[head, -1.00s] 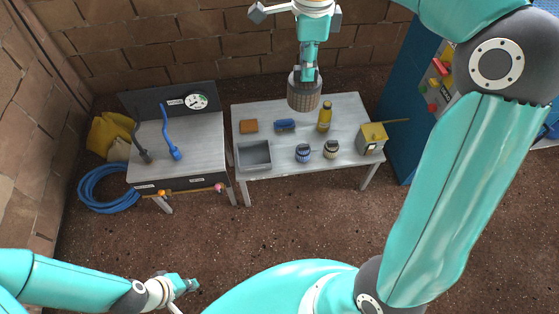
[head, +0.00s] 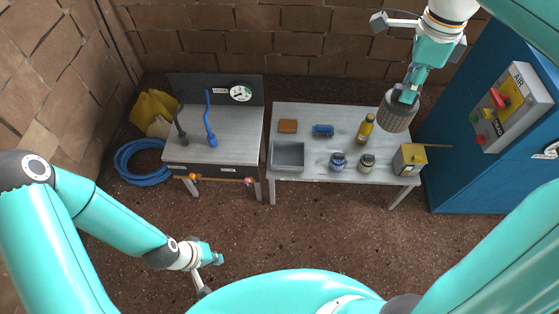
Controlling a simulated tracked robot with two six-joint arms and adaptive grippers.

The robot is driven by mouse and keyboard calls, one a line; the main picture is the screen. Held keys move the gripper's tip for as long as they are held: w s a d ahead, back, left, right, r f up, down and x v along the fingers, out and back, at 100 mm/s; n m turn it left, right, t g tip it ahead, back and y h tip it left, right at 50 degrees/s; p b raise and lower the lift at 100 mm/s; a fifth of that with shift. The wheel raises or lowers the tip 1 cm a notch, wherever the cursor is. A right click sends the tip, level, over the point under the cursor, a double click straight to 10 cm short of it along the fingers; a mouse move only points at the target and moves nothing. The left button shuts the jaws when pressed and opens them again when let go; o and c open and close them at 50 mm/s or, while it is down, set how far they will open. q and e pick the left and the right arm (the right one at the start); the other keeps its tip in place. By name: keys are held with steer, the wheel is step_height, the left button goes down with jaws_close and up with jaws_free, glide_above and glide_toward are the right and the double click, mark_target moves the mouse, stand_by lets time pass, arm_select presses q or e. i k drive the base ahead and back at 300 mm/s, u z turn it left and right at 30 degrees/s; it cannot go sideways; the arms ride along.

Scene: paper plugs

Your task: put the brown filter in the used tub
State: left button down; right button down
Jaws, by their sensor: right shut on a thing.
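The brown filter (head: 396,114) is a pleated brownish-grey cylinder, tilted, in the upper right of the head view. My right gripper (head: 407,93) is shut on its top and appears to hold it above the right back part of the light table (head: 320,113). An open grey tub (head: 288,168) stands at the table's front left corner, to the left of the filter. It looks empty, and I see no readable label on it. My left gripper (head: 218,258) is low over the floor in front of the workbench. Its jaws are too small to read.
On the table are a brown block (head: 288,126), a blue object (head: 323,130), a yellow bottle (head: 365,129), two jars (head: 338,161) (head: 367,163) and a yellow-topped box (head: 410,157). A blue cabinet (head: 455,135) rises at the right; a workbench (head: 235,148) stands left.

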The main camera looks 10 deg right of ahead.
mark_target(288, 160)
steer(key=z, duration=0.5)
steer(key=i, duration=1)
steer(key=u, duration=0.5)
